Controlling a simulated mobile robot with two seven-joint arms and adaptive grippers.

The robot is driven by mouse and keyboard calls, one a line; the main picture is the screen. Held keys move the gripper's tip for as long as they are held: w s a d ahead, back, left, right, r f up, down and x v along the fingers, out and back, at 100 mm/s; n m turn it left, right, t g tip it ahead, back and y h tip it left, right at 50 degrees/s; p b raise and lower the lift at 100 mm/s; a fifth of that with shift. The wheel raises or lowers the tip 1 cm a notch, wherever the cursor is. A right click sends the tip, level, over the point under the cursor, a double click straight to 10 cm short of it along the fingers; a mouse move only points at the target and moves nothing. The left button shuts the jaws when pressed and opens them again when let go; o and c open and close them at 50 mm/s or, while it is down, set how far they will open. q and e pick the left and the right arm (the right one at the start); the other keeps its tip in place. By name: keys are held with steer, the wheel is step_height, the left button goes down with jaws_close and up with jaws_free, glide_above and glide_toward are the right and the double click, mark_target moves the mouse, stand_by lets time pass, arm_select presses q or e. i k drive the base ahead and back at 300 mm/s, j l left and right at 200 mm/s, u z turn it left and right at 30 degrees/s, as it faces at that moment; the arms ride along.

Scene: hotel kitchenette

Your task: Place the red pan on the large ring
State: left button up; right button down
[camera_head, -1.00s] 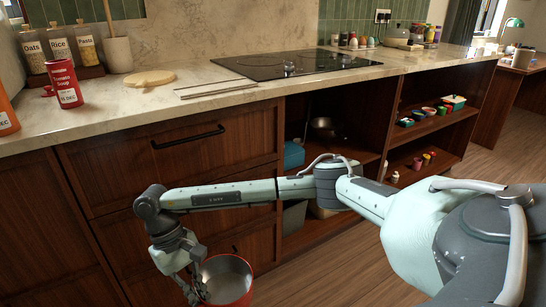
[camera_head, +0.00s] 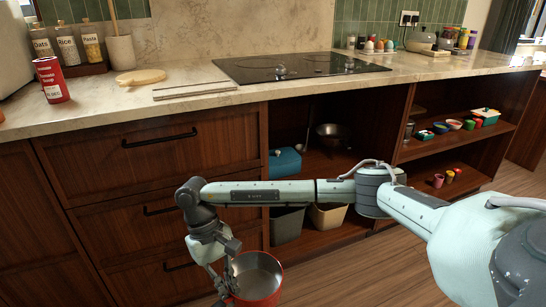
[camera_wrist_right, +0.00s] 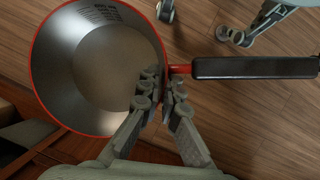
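The red pan (camera_head: 258,278) has a red outside, a steel inside and a black handle. In the head view it hangs low in front of the drawers, its open top facing up. My right gripper (camera_head: 228,283) is at its rim. In the right wrist view the fingers (camera_wrist_right: 164,92) are closed on the pan wall (camera_wrist_right: 85,75), beside where the handle joins. The black cooktop (camera_head: 260,72) is set in the counter above; its rings are faint and I cannot tell their sizes. My left gripper (camera_wrist_right: 200,24) shows at the top of the wrist view, fingers apart and empty.
A pot (camera_head: 420,41) stands to the right. Open shelves below hold bins and bowls.

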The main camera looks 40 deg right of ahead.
mark_target(273, 60)
steer(key=k+l, duration=0.1)
steer(key=l, duration=0.25)
steer(key=k+l, duration=0.15)
steer(key=l, duration=0.15)
steer(key=k+l, duration=0.1)
steer(key=l, duration=0.25)
steer(key=k+l, duration=0.15)
steer(key=l, duration=0.2)
steer(key=k+l, duration=0.1)
steer(key=l, duration=0.25)
